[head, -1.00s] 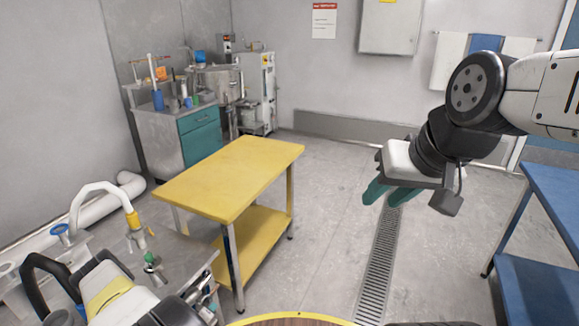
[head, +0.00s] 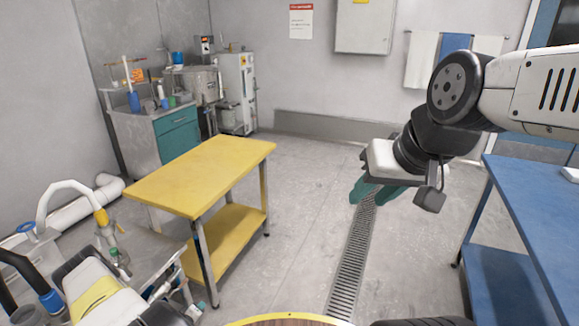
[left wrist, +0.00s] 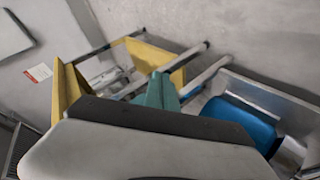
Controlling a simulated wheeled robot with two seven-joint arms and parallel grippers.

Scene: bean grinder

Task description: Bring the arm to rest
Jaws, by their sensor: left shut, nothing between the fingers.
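My left arm (head: 97,292) shows at the lower left of the head view, white with a yellow band. Its fingertips are not clear there. In the left wrist view my left gripper's teal fingers (left wrist: 160,90) lie together, shut and empty. My right gripper (head: 374,192) hangs in the air at the right of the head view, above the floor between the yellow and blue tables. Its two teal fingers point down-left with a gap between them, and nothing is seen in them.
A yellow two-level table (head: 208,172) stands left of centre, its top bare. A blue table (head: 535,200) stands at the right. A metal bench (head: 155,262) with a hooked white pipe is close to my left arm. Floor with a drain grate (head: 350,262) is clear in the middle.

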